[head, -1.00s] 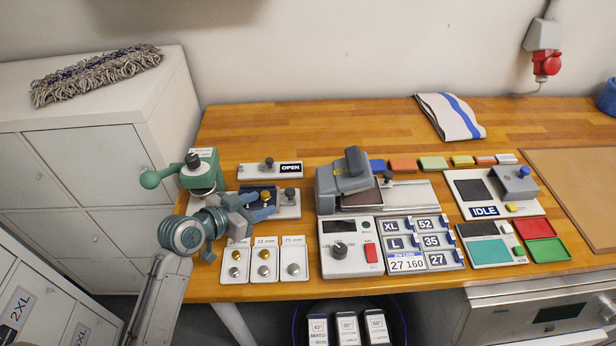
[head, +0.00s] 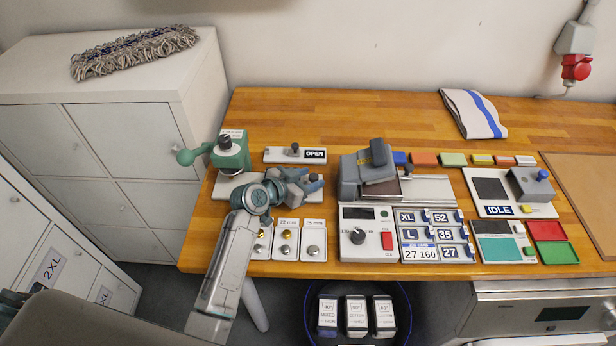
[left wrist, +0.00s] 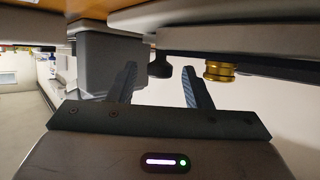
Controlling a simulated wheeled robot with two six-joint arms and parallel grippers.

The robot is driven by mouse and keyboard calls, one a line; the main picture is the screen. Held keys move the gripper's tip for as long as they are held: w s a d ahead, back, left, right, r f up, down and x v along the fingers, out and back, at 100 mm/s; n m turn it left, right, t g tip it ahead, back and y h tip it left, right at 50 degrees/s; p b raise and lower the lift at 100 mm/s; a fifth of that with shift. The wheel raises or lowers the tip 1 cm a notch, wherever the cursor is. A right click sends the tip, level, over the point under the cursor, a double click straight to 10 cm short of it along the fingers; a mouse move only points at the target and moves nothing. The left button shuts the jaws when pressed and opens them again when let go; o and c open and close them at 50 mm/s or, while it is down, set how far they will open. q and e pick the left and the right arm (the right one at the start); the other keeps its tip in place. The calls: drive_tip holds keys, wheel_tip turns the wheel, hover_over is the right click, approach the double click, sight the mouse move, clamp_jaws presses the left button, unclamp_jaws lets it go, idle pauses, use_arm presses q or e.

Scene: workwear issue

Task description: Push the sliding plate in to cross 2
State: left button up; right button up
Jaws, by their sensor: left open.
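A green hand press (head: 232,152) with a ball-ended lever stands at the left end of the bench. The pale base (head: 228,186) under it runs right, behind my left gripper (head: 308,184), which hides most of the plate there; I cannot make out a cross mark. In the left wrist view, my left gripper (left wrist: 160,86) is open and empty. A dark knob (left wrist: 160,67) shows between its fingertips, and I cannot tell whether they touch it. A brass cylinder (left wrist: 218,72) is just right of the fingers. My right gripper is not in view.
In front are small trays of studs (head: 286,240). A grey machine (head: 365,170) and a control box (head: 367,235) stand to the right. A white cabinet (head: 120,130) borders the bench's left.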

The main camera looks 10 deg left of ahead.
use_arm(q)
drive_tip(key=shift+c, duration=0.7)
drive_tip(key=c, duration=0.7)
clamp_jaws()
drive_tip(key=shift+a+f, duration=0.1)
drive_tip(key=shift+a, duration=0.2)
drive_tip(key=a, duration=0.1)
drive_tip(key=a+b, duration=0.1)
drive_tip(key=a, duration=0.1)
drive_tip(key=shift+s+a, duration=0.1)
drive_tip(key=shift+s, duration=0.25)
drive_tip(key=shift+s+a, duration=0.1)
drive_tip(key=shift+a, duration=0.25)
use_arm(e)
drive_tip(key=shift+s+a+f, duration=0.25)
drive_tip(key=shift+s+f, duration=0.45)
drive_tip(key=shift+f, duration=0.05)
use_arm(q)
drive_tip(key=shift+d, duration=0.1)
